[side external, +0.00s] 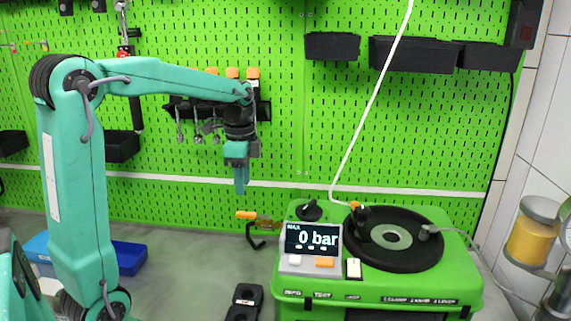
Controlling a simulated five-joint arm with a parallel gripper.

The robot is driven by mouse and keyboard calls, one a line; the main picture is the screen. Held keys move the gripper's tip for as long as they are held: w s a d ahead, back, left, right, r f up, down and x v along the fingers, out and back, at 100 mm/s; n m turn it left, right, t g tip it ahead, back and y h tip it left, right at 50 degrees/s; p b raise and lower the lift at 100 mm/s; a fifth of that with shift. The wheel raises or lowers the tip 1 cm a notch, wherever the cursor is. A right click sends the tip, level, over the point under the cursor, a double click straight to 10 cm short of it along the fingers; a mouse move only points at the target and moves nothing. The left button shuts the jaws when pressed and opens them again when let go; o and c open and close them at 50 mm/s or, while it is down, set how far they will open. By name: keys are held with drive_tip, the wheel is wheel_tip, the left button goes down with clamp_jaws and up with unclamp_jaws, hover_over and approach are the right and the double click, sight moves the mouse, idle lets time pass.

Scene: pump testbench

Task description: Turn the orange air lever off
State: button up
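The orange lever (246,215) lies level at the left side of the green testbench (380,286). It sits beside a small brass-coloured fitting (267,222). My gripper (240,192) points straight down above the lever, apart from it in the picture. The fingers line up as one narrow teal shape, so I cannot tell whether they are open or shut. Nothing shows hanging from the fingertips. The display (312,238) on the bench reads 0 bar.
A black knob (309,211) and a round black plate (420,250) are on top of the bench. A white hose (370,105) runs down to it. A black bracket (243,300) lies in front and a blue box (130,258) at left. The pegboard (330,130) stands behind.

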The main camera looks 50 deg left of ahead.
sight(245, 213)
drive_tip(key=shift+f, duration=0.15)
drive_tip(key=shift+f, duration=3.8)
clamp_jaws()
